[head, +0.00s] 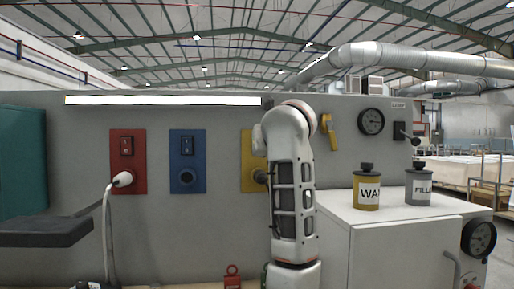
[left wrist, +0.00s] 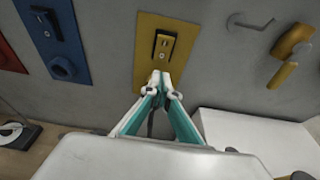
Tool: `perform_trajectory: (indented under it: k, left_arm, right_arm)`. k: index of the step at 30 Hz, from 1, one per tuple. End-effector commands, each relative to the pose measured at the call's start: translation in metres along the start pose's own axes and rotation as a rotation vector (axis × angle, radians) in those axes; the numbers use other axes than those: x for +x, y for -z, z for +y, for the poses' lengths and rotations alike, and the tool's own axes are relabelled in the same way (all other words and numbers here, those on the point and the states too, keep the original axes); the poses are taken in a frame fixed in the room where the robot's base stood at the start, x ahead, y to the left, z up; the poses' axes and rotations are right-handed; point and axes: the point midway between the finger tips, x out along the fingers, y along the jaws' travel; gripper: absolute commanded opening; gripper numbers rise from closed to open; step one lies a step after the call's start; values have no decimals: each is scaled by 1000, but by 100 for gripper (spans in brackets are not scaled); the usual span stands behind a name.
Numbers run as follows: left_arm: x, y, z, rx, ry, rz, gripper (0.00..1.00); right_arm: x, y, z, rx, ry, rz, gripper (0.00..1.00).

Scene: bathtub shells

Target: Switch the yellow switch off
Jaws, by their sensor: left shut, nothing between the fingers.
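The yellow panel (left wrist: 180,25) is on the grey wall, with its small switch (left wrist: 163,45) set in a dark frame on the upper part. I cannot tell which way the switch is set. My left gripper (left wrist: 160,76) is shut and empty, its fingertips together just below the switch in the left wrist view. I cannot tell whether they touch the panel. My right gripper is in neither view.
To the left are a blue panel (head: 187,148) and a red panel (head: 127,145) with a plugged-in cable (head: 108,220). A yellow handle (head: 330,124) and a gauge (head: 371,122) are to the right. A white cabinet (head: 400,210) with two labelled canisters stands at right.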

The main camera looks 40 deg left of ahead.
Motion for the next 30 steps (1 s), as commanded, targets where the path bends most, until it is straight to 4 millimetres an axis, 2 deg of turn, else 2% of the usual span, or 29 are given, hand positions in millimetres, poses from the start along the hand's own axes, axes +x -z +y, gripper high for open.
perform_trajectory:
  k: [1,3,9,12,18,30]
  left_arm:
    - [-20,-11,2,-12,9,-9,0]
    - [-35,-10,2,-11,8,-9,0]
    - [-70,-2,2,-10,7,-5,0]
    - [-81,1,2,-8,5,-5,0]
    - [-89,4,2,-5,3,-3,0]
    - [-89,4,2,-5,2,-3,0]
  right_arm:
    - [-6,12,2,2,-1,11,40]
    - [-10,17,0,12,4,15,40]
    - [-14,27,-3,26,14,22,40]
    - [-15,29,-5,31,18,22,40]
    - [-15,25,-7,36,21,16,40]
    - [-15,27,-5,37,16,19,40]
